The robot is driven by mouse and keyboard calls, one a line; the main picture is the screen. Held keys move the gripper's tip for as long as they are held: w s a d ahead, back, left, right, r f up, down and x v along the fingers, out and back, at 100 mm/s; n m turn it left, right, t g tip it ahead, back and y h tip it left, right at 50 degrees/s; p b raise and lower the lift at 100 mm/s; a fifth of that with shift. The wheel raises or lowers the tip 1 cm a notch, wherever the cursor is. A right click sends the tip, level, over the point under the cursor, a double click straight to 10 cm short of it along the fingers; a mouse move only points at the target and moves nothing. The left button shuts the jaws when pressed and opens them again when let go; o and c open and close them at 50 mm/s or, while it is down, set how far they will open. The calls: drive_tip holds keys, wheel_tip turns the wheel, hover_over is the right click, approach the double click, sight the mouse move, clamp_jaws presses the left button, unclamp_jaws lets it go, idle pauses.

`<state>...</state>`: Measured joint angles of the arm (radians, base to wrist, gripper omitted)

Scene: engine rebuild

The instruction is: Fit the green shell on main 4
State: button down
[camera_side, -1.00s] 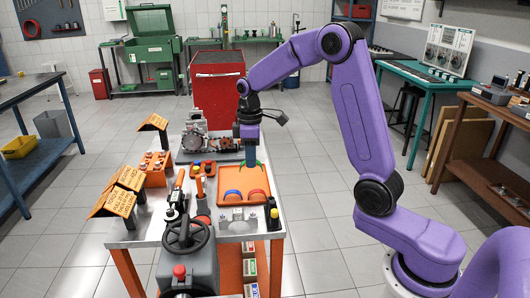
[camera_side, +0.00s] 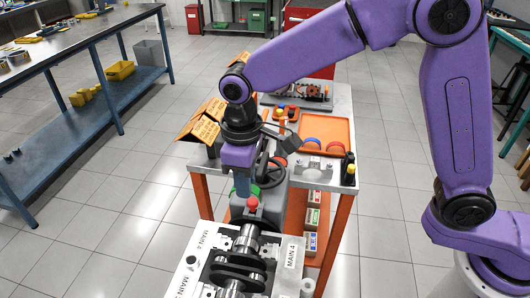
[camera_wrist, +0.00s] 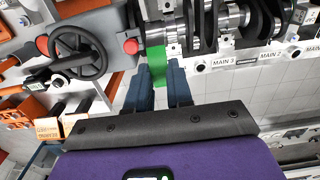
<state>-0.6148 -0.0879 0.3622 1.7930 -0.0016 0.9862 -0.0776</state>
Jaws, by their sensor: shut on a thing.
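My gripper (camera_side: 241,188) points down beside the handwheel, above the far end of the engine block (camera_side: 205,240). Its blue fingers (camera_wrist: 161,78) are shut on the green shell (camera_wrist: 155,60), which also shows partly in the side view (camera_side: 254,190). MAIN 3 and MAIN 2 labels show in the wrist view. Whether the shell touches the block cannot be told.
A grey machine with a black handwheel (camera_side: 272,172) and a red knob (camera_side: 252,203) stands close by my gripper. The orange tray (camera_side: 340,128) on the cart holds a red and a blue shell.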

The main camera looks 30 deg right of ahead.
drive_tip(key=shift+s+a+f, duration=0.25)
drive_tip(key=shift+a+f, duration=0.05)
drive_tip(key=shift+f, duration=1.55)
drive_tip(key=shift+s+a+f, duration=0.3)
drive_tip(key=shift+f, duration=1.55)
drive_tip(key=shift+s+a+f, duration=0.25)
drive_tip(key=shift+a+f, duration=0.05)
drive_tip(key=shift+f, duration=1.55)
